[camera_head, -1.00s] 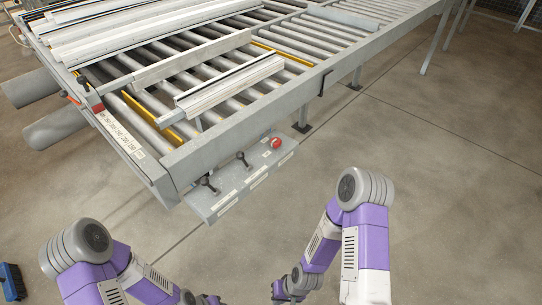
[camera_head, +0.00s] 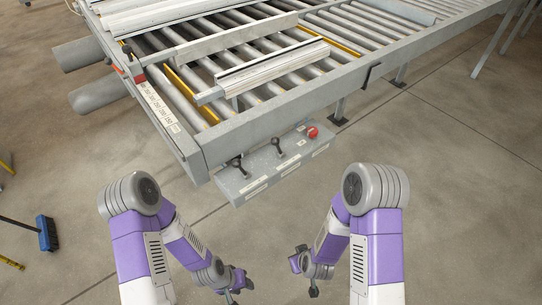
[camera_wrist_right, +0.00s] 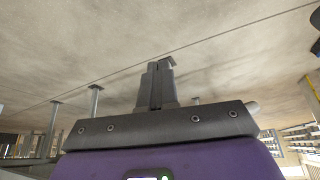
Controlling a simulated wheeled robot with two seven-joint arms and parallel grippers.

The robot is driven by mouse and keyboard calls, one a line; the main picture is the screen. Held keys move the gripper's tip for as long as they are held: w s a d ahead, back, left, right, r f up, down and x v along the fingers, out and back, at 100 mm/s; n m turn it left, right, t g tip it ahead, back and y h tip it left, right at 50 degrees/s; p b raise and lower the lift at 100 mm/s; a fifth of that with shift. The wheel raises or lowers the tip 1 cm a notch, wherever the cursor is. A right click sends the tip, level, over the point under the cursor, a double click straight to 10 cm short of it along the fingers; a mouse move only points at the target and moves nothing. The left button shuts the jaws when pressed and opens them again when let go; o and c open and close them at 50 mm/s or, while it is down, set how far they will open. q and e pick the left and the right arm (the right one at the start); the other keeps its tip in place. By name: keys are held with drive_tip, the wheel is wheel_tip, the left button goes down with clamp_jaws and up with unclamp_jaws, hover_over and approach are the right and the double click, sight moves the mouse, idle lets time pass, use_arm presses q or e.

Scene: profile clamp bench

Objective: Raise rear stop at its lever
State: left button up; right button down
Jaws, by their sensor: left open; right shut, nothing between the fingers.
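A grey control panel (camera_head: 262,181) with white labels juts from the near side of the roller bench. It carries two black levers, a left one (camera_head: 239,166) and a right one (camera_head: 278,147), and a red button (camera_head: 312,132). The labels are too small to read, so I cannot tell which lever is the rear stop's. The rear stop itself cannot be made out for certain. My left gripper (camera_head: 237,286) is open and empty, low and apart from the panel. My right gripper (camera_head: 314,288) is shut and empty, also below the panel; its closed fingers show in the right wrist view (camera_wrist_right: 155,86).
The roller bench (camera_head: 250,131) fills the top, with a pale profile (camera_head: 270,72) and other long bars lying across its rollers. Yellow strips (camera_head: 190,95) run between rollers. A blue brush (camera_head: 47,233) is at the left. The floor between my arms and the panel is clear.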

drive_tip(key=w+a+r+n+t+h+b, duration=0.1)
drive_tip(key=w+a+r+n+t, duration=0.25)
drive_tip(key=r+n, duration=0.2)
drive_tip(key=w+a+r+n+t+b, duration=0.1)
drive_tip(key=w+a+r+n+t, duration=0.1)
drive_tip(key=w+r+n+t, duration=0.4)
use_arm(q)
wheel_tip(320, 180, down, 3)
drive_tip(key=shift+f+b, duration=0.15)
drive_tip(key=shift+b, duration=0.3)
use_arm(e)
drive_tip(key=s+a+r+n+t, duration=0.1)
drive_tip(key=a+r+n+t, duration=0.1)
drive_tip(key=r, duration=0.5)
drive_tip(key=s+a+r+n+t+y, duration=0.1)
drive_tip(key=a+r+n+t, duration=0.2)
drive_tip(key=r, duration=0.5)
drive_tip(key=shift+a+r, duration=0.25)
drive_tip(key=shift+a, duration=0.2)
drive_tip(key=shift+w, duration=0.1)
